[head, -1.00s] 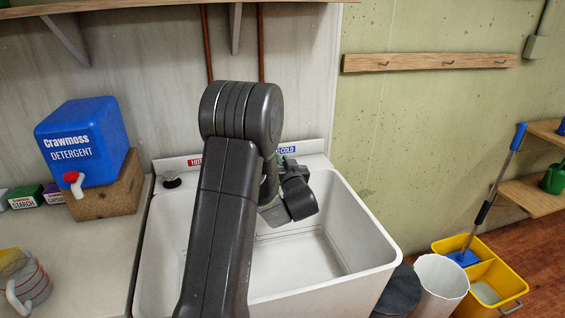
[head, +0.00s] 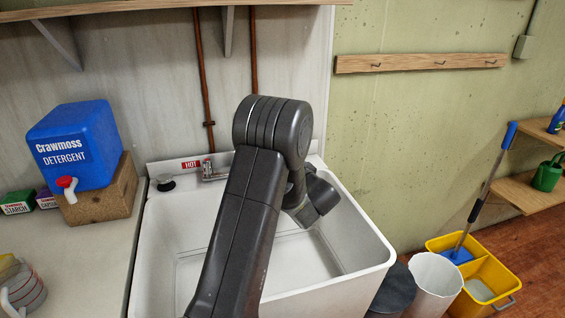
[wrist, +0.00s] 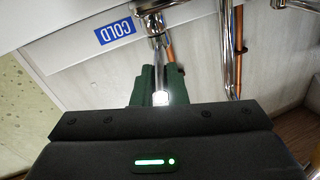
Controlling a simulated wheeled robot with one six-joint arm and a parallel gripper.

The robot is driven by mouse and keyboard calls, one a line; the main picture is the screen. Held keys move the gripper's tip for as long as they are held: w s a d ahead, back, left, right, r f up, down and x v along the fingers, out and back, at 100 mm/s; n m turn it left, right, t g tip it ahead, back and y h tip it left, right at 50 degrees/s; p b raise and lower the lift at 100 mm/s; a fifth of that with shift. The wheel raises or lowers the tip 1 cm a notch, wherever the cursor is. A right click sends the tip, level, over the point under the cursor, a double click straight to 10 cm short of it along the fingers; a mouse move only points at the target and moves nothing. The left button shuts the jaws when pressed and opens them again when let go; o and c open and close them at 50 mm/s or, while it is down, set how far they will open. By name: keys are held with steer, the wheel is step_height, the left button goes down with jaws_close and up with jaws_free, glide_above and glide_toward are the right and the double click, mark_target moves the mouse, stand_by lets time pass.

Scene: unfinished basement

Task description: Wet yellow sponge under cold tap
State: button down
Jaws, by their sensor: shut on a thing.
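In the wrist view my gripper (wrist: 160,82) has its dark green fingers closed around the chrome lever of the cold tap (wrist: 157,40). The view is upside down, and the blue COLD label (wrist: 115,31) is beside the tap. In the head view my arm hides the gripper and the cold tap. The white sink (head: 350,240) is below my arm, with the HOT label (head: 191,164) on its back edge. A yellow thing (head: 8,268) by the measuring jug at the lower left is cut off; I cannot tell whether it is the sponge. No running water is visible.
A blue detergent container (head: 75,140) stands on a wooden block on the left counter, with small boxes beside it. A dark plug (head: 165,183) sits on the sink's back left corner. A white bin (head: 436,285) and yellow mop bucket (head: 490,268) stand right of the sink.

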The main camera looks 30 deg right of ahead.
steer(key=c, duration=1.5)
jaws_free()
steer(key=shift+o, duration=0.2)
steer(key=s, duration=1.3)
steer(key=shift+s+a+b, duration=0.4)
steer(key=shift+a+b, duration=0.05)
steer(key=w, duration=0.9)
steer(key=w+p, duration=0.1)
steer(key=w, duration=0.3)
steer(key=shift+w+d, duration=0.35)
steer(key=shift+d, duration=0.05)
steer(key=shift+w, duration=0.2)
steer(key=shift+a+h, duration=0.15)
steer(key=shift+h, duration=0.15)
steer(key=shift+m, duration=0.3)
